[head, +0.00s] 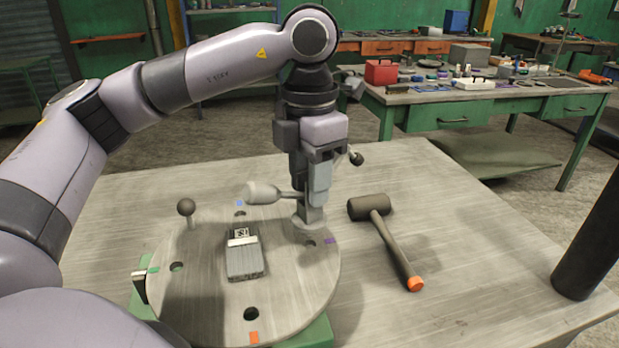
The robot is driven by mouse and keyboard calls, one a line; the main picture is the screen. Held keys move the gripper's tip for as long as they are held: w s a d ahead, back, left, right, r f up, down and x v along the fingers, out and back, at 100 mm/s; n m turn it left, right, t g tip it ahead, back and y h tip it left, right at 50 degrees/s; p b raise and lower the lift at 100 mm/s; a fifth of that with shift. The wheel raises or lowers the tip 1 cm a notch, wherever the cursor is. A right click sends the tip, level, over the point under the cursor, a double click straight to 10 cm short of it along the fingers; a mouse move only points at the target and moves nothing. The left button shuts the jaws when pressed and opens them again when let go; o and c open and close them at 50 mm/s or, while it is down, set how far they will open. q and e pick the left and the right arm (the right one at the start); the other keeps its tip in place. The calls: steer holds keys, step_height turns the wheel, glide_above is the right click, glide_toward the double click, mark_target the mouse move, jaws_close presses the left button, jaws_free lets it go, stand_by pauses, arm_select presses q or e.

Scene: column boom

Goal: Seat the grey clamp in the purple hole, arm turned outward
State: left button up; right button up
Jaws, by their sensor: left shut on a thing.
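The round grey plate (205,300) has several dark holes with coloured marks at its rim. The purple mark (330,240) is at the right, beside a dark hole (310,242) that shows uncovered. My left gripper (318,168) points down and is shut on the upright grey clamp (311,214). The clamp's foot appears just behind the purple-marked hole in the picture; I cannot tell its height above the plate. Its arm, with a pale rounded end, points left over the plate, near the blue mark (240,203). My right gripper is not in view.
A mallet (386,236) lies to the right on the table. A dark cylinder (592,240) stands far right. The table between them is clear.

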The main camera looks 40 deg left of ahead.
arm_select(q)
steer(key=shift+f, duration=0.1)
steer(key=shift+f+b, duration=1.85)
steer(key=shift+f, duration=0.3)
steer(key=o, duration=0.8)
steer(key=shift+r, duration=0.15)
steer(key=shift+r+p, duration=2.85)
steer(key=shift+r, duration=0.75)
